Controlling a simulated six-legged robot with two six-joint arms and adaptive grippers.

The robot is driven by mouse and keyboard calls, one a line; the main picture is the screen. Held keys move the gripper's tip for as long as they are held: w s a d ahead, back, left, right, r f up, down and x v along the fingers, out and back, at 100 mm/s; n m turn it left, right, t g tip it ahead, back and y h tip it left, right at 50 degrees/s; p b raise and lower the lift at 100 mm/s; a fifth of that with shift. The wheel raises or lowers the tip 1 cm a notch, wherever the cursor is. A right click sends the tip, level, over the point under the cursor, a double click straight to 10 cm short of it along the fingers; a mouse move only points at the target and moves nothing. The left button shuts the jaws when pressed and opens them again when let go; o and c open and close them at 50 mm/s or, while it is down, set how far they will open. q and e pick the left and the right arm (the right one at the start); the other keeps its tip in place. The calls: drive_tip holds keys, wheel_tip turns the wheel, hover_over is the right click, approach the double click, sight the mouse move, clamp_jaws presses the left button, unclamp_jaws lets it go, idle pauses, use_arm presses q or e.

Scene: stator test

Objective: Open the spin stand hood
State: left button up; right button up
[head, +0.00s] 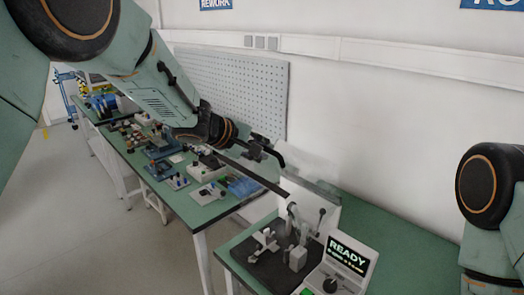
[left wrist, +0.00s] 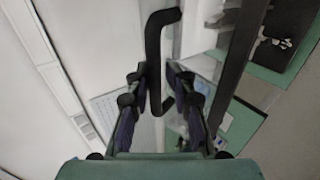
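The spin stand (head: 296,255) sits at the bottom of the head view, with metal fixtures on a dark base. A long dark bar (head: 250,172), apparently the hood's edge, slants above it, upper end to the left; the clear part of the hood is hard to make out. A black bent handle (left wrist: 153,60) shows in the left wrist view. My left gripper (head: 268,149) is at the handle. In the left wrist view its fingers (left wrist: 155,75) stand apart on both sides of the handle, with small gaps visible. My right gripper is out of view.
A display reading READY (head: 348,254) stands beside the spin stand on a green bench (head: 408,240). A longer bench (head: 200,213) with several parts and fixtures lies to the left. A grey pegboard (head: 250,90) stands behind it. The floor at left is clear.

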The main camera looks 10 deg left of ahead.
use_arm(q)
drive_tip(key=shift+s, duration=0.1)
drive_tip(key=v, duration=1.1)
drive_tip(key=shift+s+a+r, duration=0.15)
drive_tip(key=shift+a+r, duration=0.05)
drive_tip(key=shift+s, duration=0.1)
